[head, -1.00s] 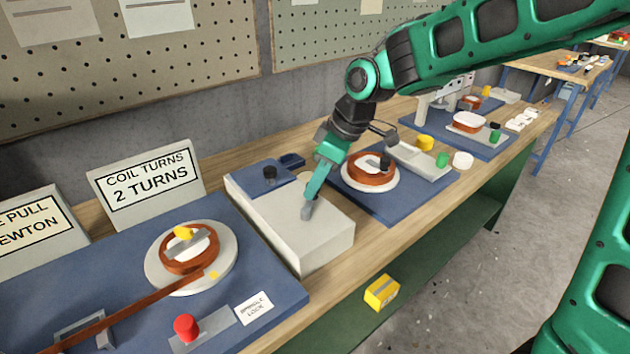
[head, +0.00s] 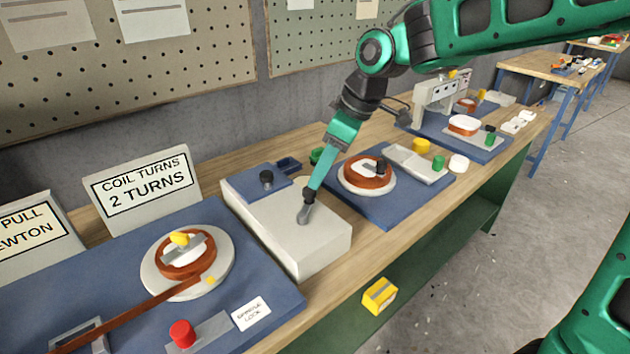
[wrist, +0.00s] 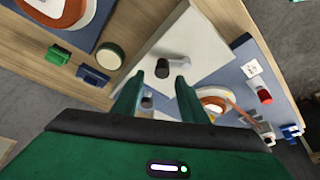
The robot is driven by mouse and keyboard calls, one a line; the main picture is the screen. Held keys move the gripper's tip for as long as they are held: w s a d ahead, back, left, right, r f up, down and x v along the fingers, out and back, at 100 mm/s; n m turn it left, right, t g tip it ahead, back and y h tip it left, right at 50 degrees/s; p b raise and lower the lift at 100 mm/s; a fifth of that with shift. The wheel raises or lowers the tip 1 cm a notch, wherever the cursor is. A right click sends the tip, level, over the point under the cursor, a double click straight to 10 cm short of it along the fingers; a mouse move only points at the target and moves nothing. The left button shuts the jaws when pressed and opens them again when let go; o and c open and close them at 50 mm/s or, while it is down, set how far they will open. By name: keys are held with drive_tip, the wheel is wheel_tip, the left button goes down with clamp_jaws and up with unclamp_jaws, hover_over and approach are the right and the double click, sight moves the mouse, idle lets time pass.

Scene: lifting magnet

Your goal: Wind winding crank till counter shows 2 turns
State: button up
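The winding crank (head: 304,213) is a grey arm with a dark upright handle on top of the pale grey box (head: 323,243). In the wrist view its dark handle (wrist: 162,69) stands just beyond my fingertips, roughly between their lines. My gripper (head: 313,185) is tilted down over the box, close to the handle. In the wrist view my two green fingers (wrist: 156,80) are spread apart with nothing clearly held. A sign (head: 146,188) reads "COIL TURNS 2 TURNS". I cannot make out a counter reading on the box.
Left of the box, a copper coil (head: 184,257) with a yellow knob sits on a blue board, near a red knob (head: 182,333). A yellow block (head: 380,296) is below the bench edge.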

drive_tip(key=shift+v, duration=2.7)
drive_tip(key=shift+w+d, duration=0.1)
drive_tip(key=s+d+f+m+h, duration=0.1)
drive_tip(key=s+d+f+m, duration=0.3)
drive_tip(key=d, duration=0.7)
drive_tip(key=s+d+f+m+h, duration=0.1)
drive_tip(key=s+d+m+h, duration=0.1)
drive_tip(key=s+d+m, duration=0.6)
drive_tip(key=s+d+f+m+g, duration=0.1)
drive_tip(key=s+d+f+m, duration=0.2)
drive_tip(key=s+d, duration=0.3)
drive_tip(key=s+d+f+m+g, duration=0.1)
drive_tip(key=s+d+f+m, duration=0.2)
drive_tip(key=s+d, duration=0.3)
drive_tip(key=s+m, duration=0.1)
drive_tip(key=s, duration=0.1)
drive_tip(key=shift+s+d+f+m+h, duration=0.2)
drive_tip(key=shift+s+d+m+h, duration=0.1)
drive_tip(key=shift+d+h, duration=0.1)
